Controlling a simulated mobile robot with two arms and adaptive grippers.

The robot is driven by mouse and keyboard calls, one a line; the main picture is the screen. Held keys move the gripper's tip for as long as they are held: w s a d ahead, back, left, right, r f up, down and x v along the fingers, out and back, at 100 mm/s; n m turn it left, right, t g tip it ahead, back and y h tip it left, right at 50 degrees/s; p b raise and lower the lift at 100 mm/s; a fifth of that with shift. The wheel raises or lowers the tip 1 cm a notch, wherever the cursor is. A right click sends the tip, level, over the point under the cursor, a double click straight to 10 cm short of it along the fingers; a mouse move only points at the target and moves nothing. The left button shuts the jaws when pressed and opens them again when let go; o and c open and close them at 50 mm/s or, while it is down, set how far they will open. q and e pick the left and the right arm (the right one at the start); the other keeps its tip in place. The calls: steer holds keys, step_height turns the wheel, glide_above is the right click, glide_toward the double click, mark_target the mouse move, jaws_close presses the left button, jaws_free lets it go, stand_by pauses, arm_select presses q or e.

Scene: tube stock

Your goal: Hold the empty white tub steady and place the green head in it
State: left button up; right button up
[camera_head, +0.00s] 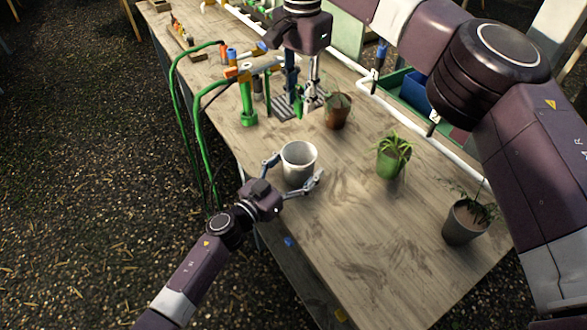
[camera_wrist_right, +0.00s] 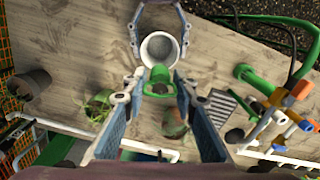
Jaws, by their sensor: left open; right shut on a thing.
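The empty white tub (camera_head: 298,166) stands upright on the wooden table, and it also shows in the right wrist view (camera_wrist_right: 145,48). My left gripper (camera_head: 293,175) is open, with its fingers on two sides of the tub; I cannot tell if they touch it. My right gripper (camera_head: 302,98) is shut on the green head (camera_wrist_right: 159,75) and holds it above the table. In the head view the head (camera_head: 298,111) is beyond the tub, partly hidden by the fingers. In the right wrist view it appears just below the tub's rim.
A brown pot (camera_head: 337,117) with a plant stands close to my right gripper. A green pot (camera_head: 389,165) and a grey pot (camera_head: 462,226) stand to the right. Green hoses and a tap fitting with a green end (camera_head: 247,112) are at left. The front of the table is clear.

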arm_select(q)
steer(key=c, duration=1.2)
steer(key=shift+c, duration=0.2)
arm_select(e)
step_height(320, 180, down, 13)
steer(key=shift+r, duration=0.15)
stand_by(0.6)
steer(key=o, duration=0.9)
step_height(320, 180, up, 12)
